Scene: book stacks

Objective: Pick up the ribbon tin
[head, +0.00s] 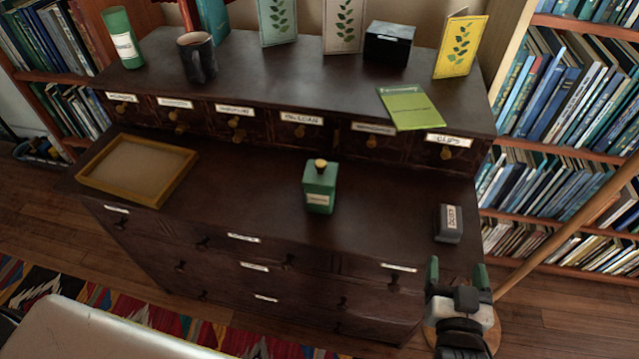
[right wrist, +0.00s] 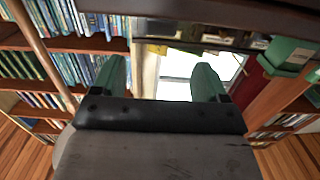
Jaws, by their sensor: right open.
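No label that I can read says ribbon, so I cannot tell for sure which thing is the ribbon tin. A small grey box with a white label (head: 448,224) lies at the right end of the dark cabinet's lower top (head: 250,190). A green container with a gold cap (head: 320,188) stands upright near the middle of that top. My right gripper (head: 458,272) is open and empty, just in front of the cabinet's right end, apart from the grey box. Its green fingers also show spread in the right wrist view (right wrist: 161,82). My left gripper is out of view.
A wooden tray (head: 138,188) lies at the left. The raised shelf holds a dark mug (head: 197,60), a green cylinder (head: 122,40), a black box (head: 388,45), cards and a green booklet (head: 408,108). A wooden pole (head: 570,228) leans at the right.

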